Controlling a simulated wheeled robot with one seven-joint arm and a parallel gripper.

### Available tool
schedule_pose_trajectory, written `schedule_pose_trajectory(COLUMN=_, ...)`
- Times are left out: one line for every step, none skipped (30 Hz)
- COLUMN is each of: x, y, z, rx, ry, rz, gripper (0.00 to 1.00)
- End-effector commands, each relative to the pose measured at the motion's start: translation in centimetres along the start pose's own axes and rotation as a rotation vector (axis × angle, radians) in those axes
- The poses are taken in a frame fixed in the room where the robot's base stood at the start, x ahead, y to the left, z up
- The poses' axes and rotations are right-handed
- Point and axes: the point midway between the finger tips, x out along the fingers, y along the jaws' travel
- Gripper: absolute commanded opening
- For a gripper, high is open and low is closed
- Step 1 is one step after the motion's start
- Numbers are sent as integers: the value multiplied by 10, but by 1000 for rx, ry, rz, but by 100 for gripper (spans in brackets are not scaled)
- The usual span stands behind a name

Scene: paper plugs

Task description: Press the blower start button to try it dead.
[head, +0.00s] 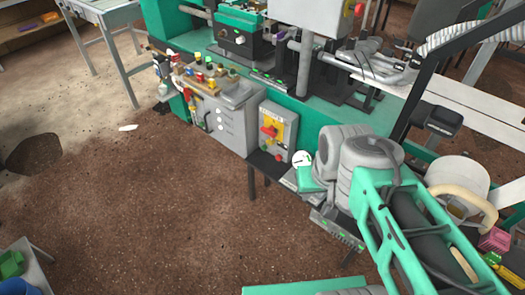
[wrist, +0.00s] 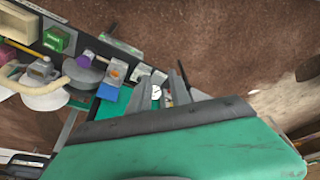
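My gripper (wrist: 168,80) shows in the wrist view as two grey fingers beyond a green housing. They stand apart, with a small white round dial (wrist: 156,92) visible in the gap; I see nothing held. In the head view my arm hides the fingertips. A grey control box (head: 278,128) carries a yellow plate with a red rotary switch (head: 269,131) and a small red button (head: 279,157) below. A white dial (head: 301,158) is right of it. I cannot read any label, so I cannot tell which control is the blower start button.
A grey table (head: 105,12) is at the far left. The brown floor (head: 150,220) in front is mostly clear.

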Motion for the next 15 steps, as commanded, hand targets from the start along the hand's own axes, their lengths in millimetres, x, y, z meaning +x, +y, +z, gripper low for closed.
schedule_pose_trajectory(x=0, y=0, z=0, rx=0, ry=0, rz=0, gripper=19)
schedule_pose_trajectory(x=0, y=0, z=0, rx=0, ry=0, rz=0, gripper=17)
schedule_pose_trajectory(x=0, y=0, z=0, rx=0, ry=0, rz=0, gripper=13)
schedule_pose_trajectory(x=0, y=0, z=0, rx=0, ry=0, rz=0, gripper=11)
schedule_pose_trajectory(x=0, y=0, z=0, rx=0, ry=0, rz=0, gripper=9)
schedule_pose_trajectory(x=0, y=0, z=0, rx=0, ry=0, rz=0, gripper=5)
schedule_pose_trajectory(x=0, y=0, z=0, rx=0, ry=0, rz=0, gripper=3)
schedule_pose_trajectory(x=0, y=0, z=0, rx=0, ry=0, rz=0, gripper=0)
schedule_pose_trajectory(x=0, y=0, z=0, rx=0, ry=0, rz=0, gripper=0)
schedule_pose_trajectory(x=0, y=0, z=0, rx=0, ry=0, rz=0, gripper=0)
schedule_pose_trajectory(x=0, y=0, z=0, rx=0, ry=0, rz=0, gripper=0)
schedule_pose_trajectory(x=0, y=0, z=0, rx=0, ry=0, rz=0, gripper=0)
schedule_pose_trajectory(x=0, y=0, z=0, rx=0, ry=0, rz=0, gripper=0)
schedule_pose_trajectory(x=0, y=0, z=0, rx=0, ry=0, rz=0, gripper=0)
schedule_pose_trajectory(x=0, y=0, z=0, rx=0, ry=0, rz=0, gripper=0)
